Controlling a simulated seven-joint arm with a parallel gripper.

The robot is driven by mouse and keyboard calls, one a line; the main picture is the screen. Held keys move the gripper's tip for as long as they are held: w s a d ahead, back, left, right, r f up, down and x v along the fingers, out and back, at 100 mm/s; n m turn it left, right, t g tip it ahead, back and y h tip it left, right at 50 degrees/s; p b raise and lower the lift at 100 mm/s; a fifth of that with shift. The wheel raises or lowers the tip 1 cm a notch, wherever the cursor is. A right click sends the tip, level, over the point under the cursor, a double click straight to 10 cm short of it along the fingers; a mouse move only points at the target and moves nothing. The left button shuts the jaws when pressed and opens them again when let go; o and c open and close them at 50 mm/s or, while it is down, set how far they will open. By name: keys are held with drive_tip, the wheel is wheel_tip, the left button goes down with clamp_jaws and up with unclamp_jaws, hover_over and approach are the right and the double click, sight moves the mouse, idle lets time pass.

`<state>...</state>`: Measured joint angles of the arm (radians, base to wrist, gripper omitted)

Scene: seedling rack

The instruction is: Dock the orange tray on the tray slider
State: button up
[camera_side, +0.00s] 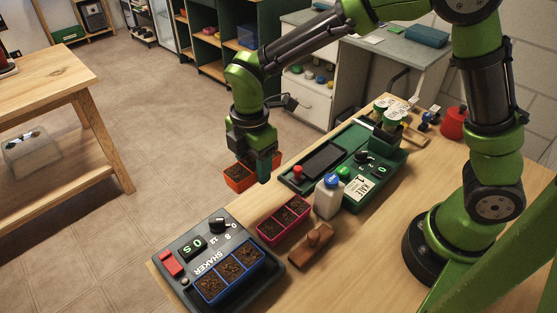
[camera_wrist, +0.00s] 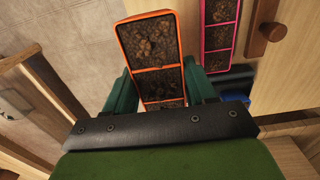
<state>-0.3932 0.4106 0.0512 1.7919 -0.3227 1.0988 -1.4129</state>
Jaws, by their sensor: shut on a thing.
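The orange tray (camera_side: 238,179), with soil in its cells, is held by my gripper (camera_side: 254,168) near the table's far edge. In the side view it appears raised, with floor behind it. In the wrist view the orange tray (camera_wrist: 149,45) runs between the two green fingers (camera_wrist: 161,92); its near end is hidden by my gripper. My gripper is shut on it across its sides. I cannot make out which part is the tray slider; a green station (camera_side: 300,182) with a dark recessed panel stands to the right of the tray.
The pink tray (camera_side: 284,220) of soil and a wooden block with a knob (camera_side: 311,242) lie in the middle of the table. A white bottle (camera_side: 328,199) with a blue cap stands beside the station. The shaker (camera_side: 188,247) at front left bears a blue tray (camera_side: 214,296).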

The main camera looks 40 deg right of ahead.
drive_tip(key=shift+r, duration=0.25)
drive_tip(key=w+d+m, duration=0.1)
drive_tip(key=d+m, duration=0.1)
drive_tip(key=d, duration=0.7)
drive_tip(key=n, duration=0.2)
approach(321, 161)
drive_tip(key=shift+d, duration=0.1)
drive_tip(key=shift+f, duration=2.75)
drive_tip(key=shift+f, duration=0.15)
drive_tip(key=shift+r, duration=0.2)
